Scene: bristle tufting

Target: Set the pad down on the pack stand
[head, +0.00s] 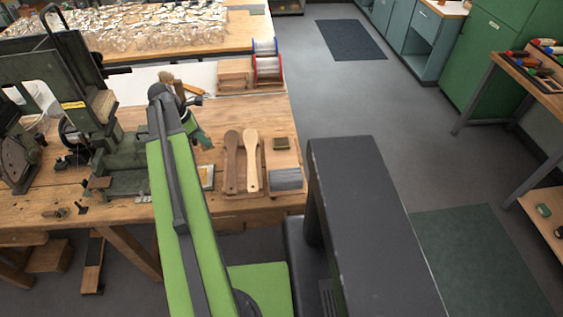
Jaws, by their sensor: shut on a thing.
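My green and black arm (177,220) reaches forward over the workbench, and its far end is hidden behind its own links. I cannot see my fingertips or what is between them. A small olive-green pad-like block (281,143) lies on a wooden board (284,158) at the right end of the bench. A grey ribbed plate (286,180) lies at the board's near end. I cannot tell which piece is the pack stand. A small pale, yellow-edged piece (207,177) shows just right of my arm, partly hidden by it.
Two wooden paddles (241,165) lie left of the board. A dark green machine (115,160) fills the bench's left part. Wooden boxes (234,73) and wire spools (266,62) stand at the back. Open grey floor (350,100) lies right of the bench.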

